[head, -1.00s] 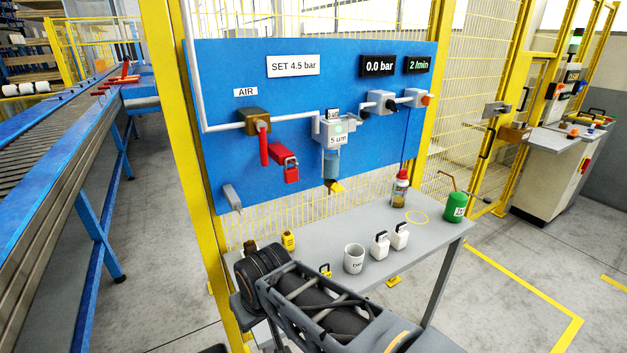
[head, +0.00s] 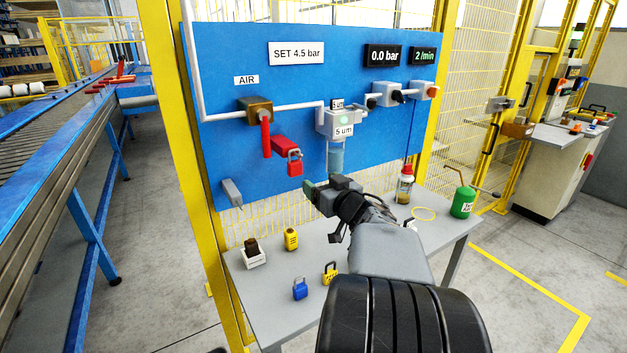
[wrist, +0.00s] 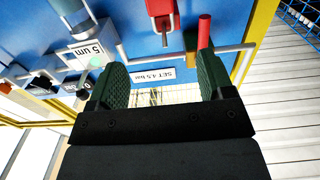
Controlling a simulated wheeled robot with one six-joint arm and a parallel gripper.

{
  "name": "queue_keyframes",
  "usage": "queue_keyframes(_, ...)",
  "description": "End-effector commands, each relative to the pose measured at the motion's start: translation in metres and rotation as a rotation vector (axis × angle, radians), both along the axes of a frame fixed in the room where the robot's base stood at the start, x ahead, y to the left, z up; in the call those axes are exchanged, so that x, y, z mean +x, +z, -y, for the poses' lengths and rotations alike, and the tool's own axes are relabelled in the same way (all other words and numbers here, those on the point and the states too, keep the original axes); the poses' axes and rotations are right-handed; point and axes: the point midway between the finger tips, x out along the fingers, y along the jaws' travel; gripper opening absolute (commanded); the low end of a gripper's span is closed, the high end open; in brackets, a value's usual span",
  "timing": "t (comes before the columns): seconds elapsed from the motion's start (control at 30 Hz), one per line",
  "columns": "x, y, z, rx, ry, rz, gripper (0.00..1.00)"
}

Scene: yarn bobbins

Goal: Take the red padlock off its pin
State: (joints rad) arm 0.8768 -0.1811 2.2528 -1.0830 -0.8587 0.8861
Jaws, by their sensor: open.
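The red padlock (head: 295,168) hangs with its grey shackle up, just below a red block (head: 284,145) on the blue board. In the wrist view, which is upside down, the padlock (wrist: 159,8) is at the top edge, partly cut off. My gripper (head: 312,191) is in front of the board, below and slightly right of the padlock in the head view. In the wrist view its green fingers (wrist: 162,80) are wide apart with nothing between them, and the padlock lies beyond their tips.
The red valve handle (head: 266,138) hangs left of the padlock. A filter bowl (head: 335,156) is close on the right. The bench (head: 260,290) below holds a blue padlock (head: 300,288), a yellow padlock (head: 330,273) and a spray bottle (head: 405,184).

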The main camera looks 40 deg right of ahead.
Motion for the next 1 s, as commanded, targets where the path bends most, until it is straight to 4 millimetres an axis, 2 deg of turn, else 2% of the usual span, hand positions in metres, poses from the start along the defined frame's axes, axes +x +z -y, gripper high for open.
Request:
queue_keyframes(0.17,0.023,-0.001,0.002,0.002,0.014,0.002,0.74)
queue_keyframes(0.6,0.100,0.000,0.013,0.002,0.011,0.002,0.74)
queue_keyframes(0.8,0.121,0.000,0.016,0.001,0.009,0.002,0.74)
queue_keyframes(1.0,0.131,0.000,0.017,0.001,0.009,0.002,0.74)
